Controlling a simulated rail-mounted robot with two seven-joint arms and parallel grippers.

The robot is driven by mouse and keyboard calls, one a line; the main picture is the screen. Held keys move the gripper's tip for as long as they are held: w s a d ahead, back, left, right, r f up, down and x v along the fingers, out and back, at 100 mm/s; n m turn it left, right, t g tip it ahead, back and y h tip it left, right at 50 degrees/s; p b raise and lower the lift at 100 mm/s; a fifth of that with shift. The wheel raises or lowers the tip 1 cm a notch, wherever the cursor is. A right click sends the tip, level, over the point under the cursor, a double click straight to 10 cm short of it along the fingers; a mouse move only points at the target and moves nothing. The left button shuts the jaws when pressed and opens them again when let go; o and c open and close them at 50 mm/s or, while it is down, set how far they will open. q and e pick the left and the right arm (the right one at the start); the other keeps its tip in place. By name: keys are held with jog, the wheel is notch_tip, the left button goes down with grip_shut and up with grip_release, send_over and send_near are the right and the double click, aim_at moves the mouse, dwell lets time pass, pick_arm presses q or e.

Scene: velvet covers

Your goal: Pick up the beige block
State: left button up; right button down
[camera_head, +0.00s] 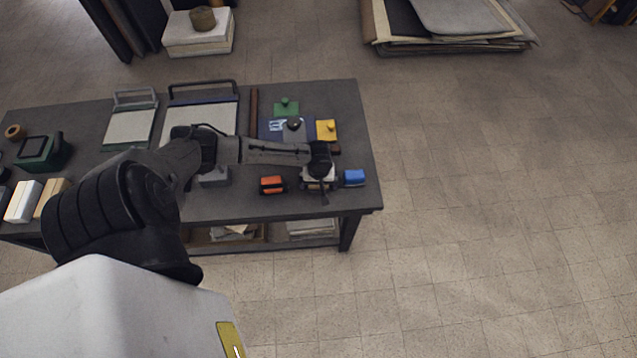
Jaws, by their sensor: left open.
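A pale beige block (312,184) sits on the dark table between an orange block (272,184) and a blue block (354,177). My left gripper (321,182) is over the beige block and covers much of it. Its jaws are open; whether they touch the block or are just above it I cannot tell. My right gripper is not in view.
The dark table (365,150) also bears green (286,107) and yellow (326,130) pieces with knobs, two framed boards, a green device (42,152) and pale boxes (23,201). A stack of sheets (450,42) lies on the floor behind. The floor at right is clear.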

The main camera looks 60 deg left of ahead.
pick_arm(q)
jog(key=shift+c, duration=0.2)
jog(key=c, duration=0.9)
jog(key=shift+o, duration=0.2)
jog(key=shift+r, duration=0.1)
jog(key=shift+r, duration=0.5)
notch_tip(320, 180, up, 3)
jog(key=shift+f+p, duration=0.1)
jog(key=shift+p, duration=0.3)
jog(key=w+d+r, duration=0.4)
jog(key=d+r, duration=0.3)
jog(key=d, duration=0.4)
jog(key=shift+w, duration=0.1)
